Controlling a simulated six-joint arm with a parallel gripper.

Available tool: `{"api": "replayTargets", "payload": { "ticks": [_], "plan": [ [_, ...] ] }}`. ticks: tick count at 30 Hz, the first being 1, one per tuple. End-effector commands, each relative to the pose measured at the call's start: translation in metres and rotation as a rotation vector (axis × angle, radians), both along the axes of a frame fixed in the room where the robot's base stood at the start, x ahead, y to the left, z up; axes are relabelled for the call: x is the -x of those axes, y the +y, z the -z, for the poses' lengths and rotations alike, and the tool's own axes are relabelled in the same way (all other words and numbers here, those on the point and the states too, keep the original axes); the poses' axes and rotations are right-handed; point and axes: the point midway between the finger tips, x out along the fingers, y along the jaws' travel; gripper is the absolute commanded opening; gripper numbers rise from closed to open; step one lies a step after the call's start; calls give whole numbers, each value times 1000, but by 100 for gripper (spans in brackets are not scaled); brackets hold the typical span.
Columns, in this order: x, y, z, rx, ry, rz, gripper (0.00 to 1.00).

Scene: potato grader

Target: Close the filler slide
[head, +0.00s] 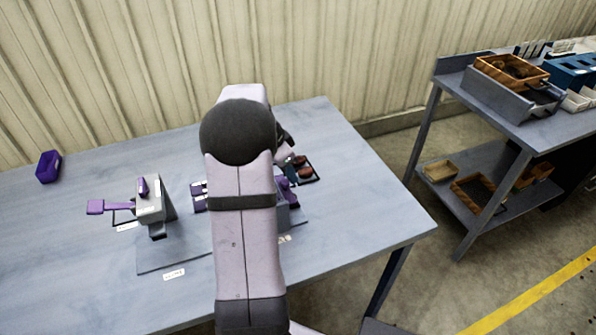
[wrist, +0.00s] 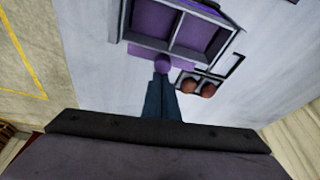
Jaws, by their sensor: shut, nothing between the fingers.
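In the head view my arm hides most of this station. Purple pieces (head: 199,195) show left of the arm and another purple part (head: 289,192) shows right of it. How far the slide is open is hidden.
A grey unit (head: 150,201) with a purple handle (head: 97,207) stands to the left. A small tray with brown potatoes (wrist: 198,88) lies beside the knob. A shelf bench (head: 520,120) with crates stands right. The table's front left is clear.

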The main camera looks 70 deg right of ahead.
Motion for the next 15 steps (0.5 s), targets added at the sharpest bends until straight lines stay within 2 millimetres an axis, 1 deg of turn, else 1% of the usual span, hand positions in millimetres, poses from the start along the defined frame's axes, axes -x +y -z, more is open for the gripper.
{"api": "replayTargets", "payload": {
  "ticks": [7,8,9,15],
  "plan": [
    [23,-30,-3,4,2,5,0],
    [24,-33,-4,7,1,2,0],
    [20,-29,-11,11,0,-1,0],
    [13,-19,-46,11,0,-2,0]
  ]
}}
